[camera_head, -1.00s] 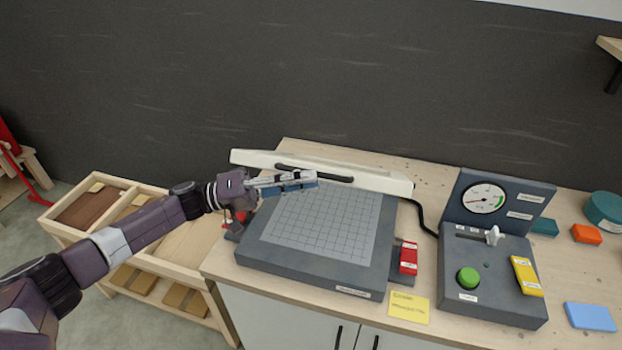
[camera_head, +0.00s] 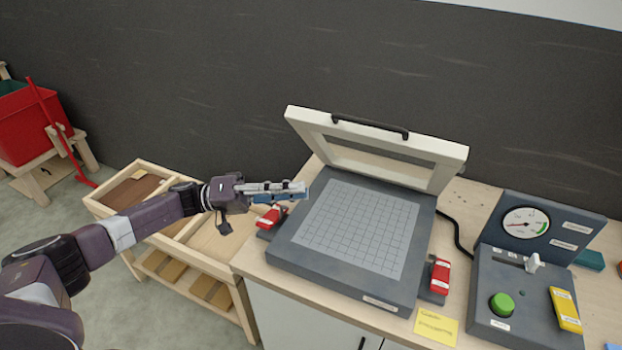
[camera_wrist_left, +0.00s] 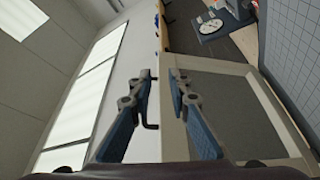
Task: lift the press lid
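The press lid (camera_head: 452,166), a pale frame with a window, stands raised at the back of the dark press base (camera_head: 335,272). Its black handle (camera_head: 370,125) runs along the top edge. My left gripper (camera_head: 303,190) is at the base's left side, in front of and below the lid's left end, apart from the handle. In the left wrist view its fingers (camera_wrist_left: 160,78) are apart with nothing seen held between them; the lid frame (camera_wrist_left: 174,140) shows just beyond. The gridded plate (camera_head: 360,225) on the base is bare. My right gripper is not in view.
Red clamps flank the base at left (camera_head: 270,216) and right (camera_head: 440,274). A control box (camera_head: 525,310) with a green button and a gauge panel (camera_head: 545,228) stand at right. A yellow note (camera_head: 437,328) lies in front. A wooden rack (camera_head: 140,190) stands at left.

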